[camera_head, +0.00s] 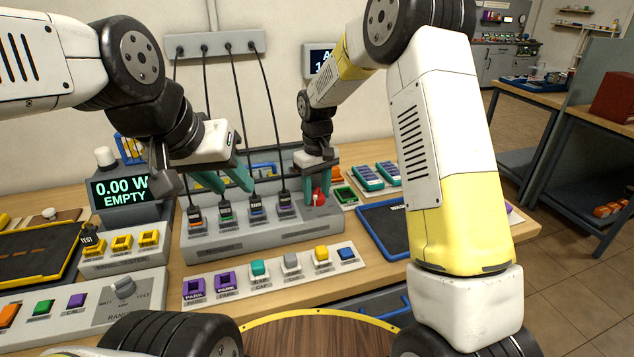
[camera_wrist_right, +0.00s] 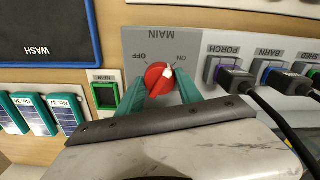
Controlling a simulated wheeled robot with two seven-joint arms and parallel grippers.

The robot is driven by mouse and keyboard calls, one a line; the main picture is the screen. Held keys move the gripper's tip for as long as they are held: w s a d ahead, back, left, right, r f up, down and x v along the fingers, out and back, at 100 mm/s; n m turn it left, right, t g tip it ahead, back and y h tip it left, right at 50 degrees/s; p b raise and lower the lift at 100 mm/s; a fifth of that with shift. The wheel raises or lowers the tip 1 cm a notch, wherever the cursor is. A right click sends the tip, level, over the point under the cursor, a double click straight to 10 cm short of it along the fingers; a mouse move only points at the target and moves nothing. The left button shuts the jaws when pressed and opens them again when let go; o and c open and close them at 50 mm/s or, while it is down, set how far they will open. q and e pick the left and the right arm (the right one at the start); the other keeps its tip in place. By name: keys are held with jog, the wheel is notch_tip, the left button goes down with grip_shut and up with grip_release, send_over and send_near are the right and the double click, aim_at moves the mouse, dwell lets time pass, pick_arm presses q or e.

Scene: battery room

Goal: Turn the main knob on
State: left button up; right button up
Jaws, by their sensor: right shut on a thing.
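The red main knob (camera_head: 317,198) sits at the right end of the grey strip (camera_head: 262,229). It also shows in the right wrist view (camera_wrist_right: 157,80) on the plate marked MAIN, between the OFF and ON labels. Its white pointer is turned to the ON side. My right gripper (camera_head: 317,188) reaches down from above, with its teal fingers on both sides of the knob, shut on it; the fingers also show in the wrist view (camera_wrist_right: 160,88). My left gripper (camera_head: 226,181) hovers above the strip's left half, teal fingers apart, empty.
Several black plugs with cables, such as the PORCH plug (camera_wrist_right: 233,80), stand in the strip beside the knob. A display (camera_head: 124,190) reads 0.00 W EMPTY. A dark WASH mat (camera_head: 384,231) lies to the right. A row of coloured blocks stands on a label strip (camera_head: 275,289) in front.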

aim_at(317, 191)
jog(key=shift+m, duration=1.6)
jog(key=o, duration=1.4)
jog(key=shift+c, duration=0.2)
jog(key=shift+r, duration=0.1)
notch_tip(317, 191, up, 8)
jog(key=shift+f, duration=0.15)
